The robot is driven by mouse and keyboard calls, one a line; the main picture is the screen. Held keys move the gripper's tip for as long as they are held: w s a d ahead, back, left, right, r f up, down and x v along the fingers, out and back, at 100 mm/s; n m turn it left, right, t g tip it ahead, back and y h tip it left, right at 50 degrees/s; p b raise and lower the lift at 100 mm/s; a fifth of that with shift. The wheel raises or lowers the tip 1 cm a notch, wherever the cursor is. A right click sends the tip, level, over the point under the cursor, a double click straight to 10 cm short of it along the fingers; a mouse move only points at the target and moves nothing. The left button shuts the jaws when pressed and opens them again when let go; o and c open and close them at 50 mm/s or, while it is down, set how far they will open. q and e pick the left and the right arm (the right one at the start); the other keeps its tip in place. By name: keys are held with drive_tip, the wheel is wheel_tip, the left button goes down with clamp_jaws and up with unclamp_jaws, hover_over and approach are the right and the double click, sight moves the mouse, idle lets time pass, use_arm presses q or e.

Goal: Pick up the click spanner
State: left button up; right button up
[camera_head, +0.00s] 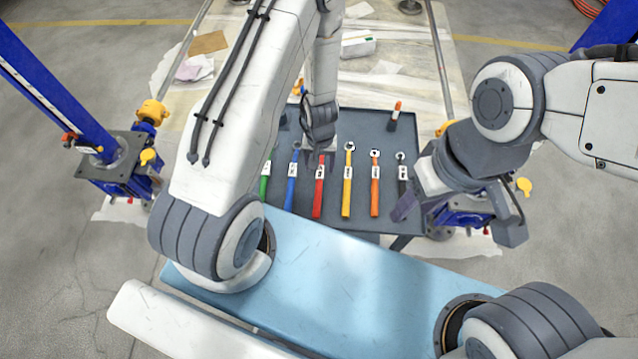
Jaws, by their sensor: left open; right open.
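Several spanners lie in a row on a dark grey tray (348,225). Their handles are green (264,185), blue (291,186), red (319,193), yellow (347,188), orange (375,190) and black (402,182), each with a small white label. The labels are too small to read, so I cannot tell which is the click spanner. My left gripper (320,143) is open above the far side of the row, near the red spanner's head, and partly hidden by its own wrist. My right gripper (458,216) is open and empty at the tray's right edge, beside the black spanner.
An orange-and-white marker-like item (395,112) stands at the back of the tray. Blue screw jacks stand left (120,165) and right (463,212) of the tray. A cardboard piece (208,43) and a white box (358,45) lie behind on the covered surface.

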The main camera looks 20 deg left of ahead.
sight(319, 182)
use_arm(q)
wheel_tip(319, 182, down, 9)
drive_tip(key=b, duration=0.8)
drive_tip(key=shift+s, duration=0.1)
drive_tip(key=shift+r, duration=0.1)
clamp_jaws()
idle(1.0)
